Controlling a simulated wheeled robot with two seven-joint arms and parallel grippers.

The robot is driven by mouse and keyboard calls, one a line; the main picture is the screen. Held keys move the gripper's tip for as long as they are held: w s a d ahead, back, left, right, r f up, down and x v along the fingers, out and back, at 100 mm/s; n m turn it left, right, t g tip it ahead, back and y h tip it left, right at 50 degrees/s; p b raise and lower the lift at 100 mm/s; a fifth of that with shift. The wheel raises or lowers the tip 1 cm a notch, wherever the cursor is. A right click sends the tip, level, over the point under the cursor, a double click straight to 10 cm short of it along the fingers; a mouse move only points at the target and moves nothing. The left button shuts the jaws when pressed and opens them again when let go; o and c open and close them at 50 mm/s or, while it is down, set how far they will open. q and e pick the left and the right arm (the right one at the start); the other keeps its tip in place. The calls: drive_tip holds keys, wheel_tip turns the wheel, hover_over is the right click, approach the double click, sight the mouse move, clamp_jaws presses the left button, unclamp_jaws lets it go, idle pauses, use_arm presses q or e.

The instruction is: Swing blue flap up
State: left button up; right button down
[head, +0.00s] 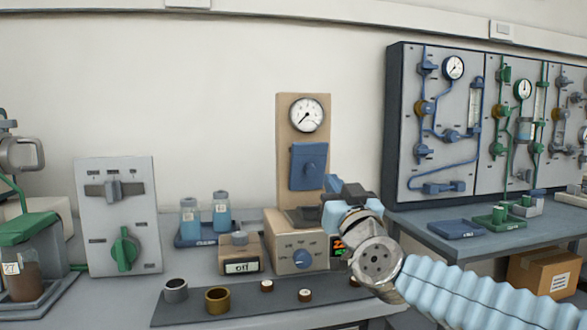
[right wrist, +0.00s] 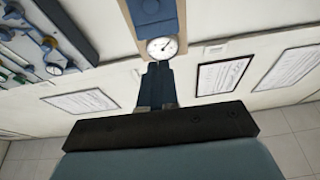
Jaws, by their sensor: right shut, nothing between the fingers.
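The blue flap (head: 309,166) sits flat against the front of a tan upright column (head: 288,122), below a round white gauge (head: 306,115). It has a raised part near its middle. My right gripper (head: 331,186) is just to the right of the flap's lower edge, and its arm comes in from the lower right. In the right wrist view its fingers (right wrist: 157,88) are together and empty, pointing toward the gauge (right wrist: 162,48). A blue part (right wrist: 152,10), seemingly the flap, shows at that view's top edge. I cannot tell whether the gripper touches the flap.
Small rings and pots (head: 217,300) lie in front. A gauge panel (head: 455,120) stands at right.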

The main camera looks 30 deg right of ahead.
sight(311, 146)
use_arm(q)
drive_tip(key=shift+a+r+p, duration=0.1)
drive_tip(key=shift+r+p, duration=0.4)
drive_tip(key=shift+p, duration=0.05)
use_arm(e)
drive_tip(key=x, duration=1.4)
drive_tip(key=shift+s, duration=0.1)
drive_tip(key=shift+r, duration=0.1)
drive_tip(key=p, duration=0.4)
drive_tip(key=w+r+g+p, duration=0.1)
drive_tip(key=p, duration=0.3)
drive_tip(key=shift+w+d+r+g, duration=0.25)
drive_tip(key=shift+r+g, duration=0.05)
drive_tip(key=shift+f+y+p, duration=0.1)
drive_tip(key=shift+y+p, duration=0.2)
drive_tip(key=shift+f, duration=0.1)
use_arm(q)
wheel_tip(311, 146, up, 8)
drive_tip(key=d, duration=0.2)
drive_tip(key=shift+s+d, duration=0.15)
drive_tip(key=shift+s, duration=0.3)
use_arm(e)
drive_tip(key=shift+f, duration=0.1)
